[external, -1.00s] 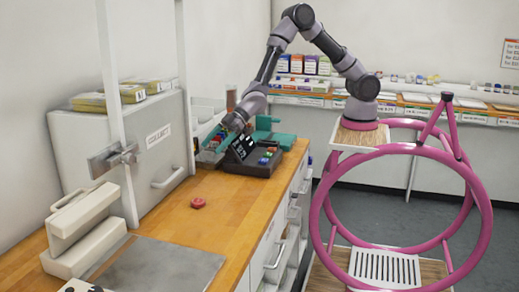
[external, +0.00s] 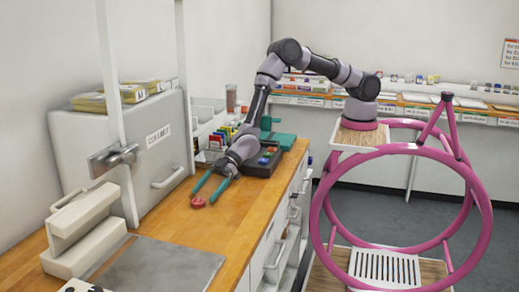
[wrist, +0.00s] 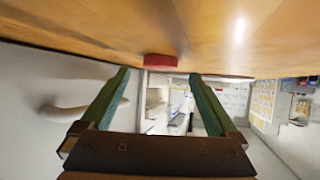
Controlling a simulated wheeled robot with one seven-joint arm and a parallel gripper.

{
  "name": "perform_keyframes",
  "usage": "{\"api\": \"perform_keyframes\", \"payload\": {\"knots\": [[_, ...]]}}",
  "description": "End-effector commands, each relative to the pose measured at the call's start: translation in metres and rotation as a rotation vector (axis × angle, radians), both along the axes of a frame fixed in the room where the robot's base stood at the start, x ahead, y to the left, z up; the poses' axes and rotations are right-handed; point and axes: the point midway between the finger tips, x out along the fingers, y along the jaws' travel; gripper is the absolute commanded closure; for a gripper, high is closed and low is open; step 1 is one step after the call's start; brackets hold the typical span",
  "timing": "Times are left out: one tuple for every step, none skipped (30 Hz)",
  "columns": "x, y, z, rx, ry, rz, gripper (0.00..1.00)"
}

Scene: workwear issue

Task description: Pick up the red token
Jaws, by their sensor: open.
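The red token (external: 198,202) lies on the wooden counter (external: 185,236). My gripper (external: 204,198) is low over the counter beside it, with its two green fingers spread and pointing toward the token. In the external view one fingertip is close to the token; I cannot tell whether they touch. In the wrist view the red token (wrist: 160,60) shows beyond the fingertips, between the two fingers of my gripper (wrist: 158,74). Nothing is held.
A dark till (external: 262,160) stands behind my gripper. A grey cabinet labelled "COLLECT" (external: 120,150) is to the left, with a white post in front. A grey metal plate (external: 160,268) lies in the front. The counter around the token is clear.

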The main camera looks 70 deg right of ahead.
Motion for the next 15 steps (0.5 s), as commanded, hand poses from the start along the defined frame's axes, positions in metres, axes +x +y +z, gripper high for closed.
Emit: {"api": "perform_keyframes", "payload": {"knots": [[0.001, 0.007, -0.005, 0.001, -0.001, 0.001, 0.05], [0.003, 0.011, -0.007, 0.000, 0.000, 0.001, 0.05], [0.005, 0.015, -0.009, 0.001, 0.000, 0.001, 0.05], [0.006, 0.017, -0.010, 0.001, 0.000, 0.001, 0.05], [0.007, 0.019, -0.011, 0.001, 0.000, 0.000, 0.05], [0.008, 0.020, -0.012, 0.000, 0.001, 0.000, 0.05], [0.008, 0.021, -0.013, 0.000, 0.001, 0.000, 0.05], [0.008, 0.022, -0.013, -0.001, 0.001, 0.000, 0.05], [0.009, 0.022, -0.013, -0.001, 0.001, 0.000, 0.05], [0.009, 0.022, -0.013, -0.001, 0.001, 0.000, 0.05], [0.009, 0.022, -0.013, -0.001, 0.001, 0.000, 0.05], [0.009, 0.022, -0.013, 0.000, 0.002, 0.000, 0.05], [0.009, 0.022, -0.013, -0.001, 0.001, 0.000, 0.05], [0.009, 0.022, -0.013, 0.001, 0.001, 0.000, 0.09], [0.008, 0.022, -0.013, 0.000, 0.001, 0.000, 0.24]]}}
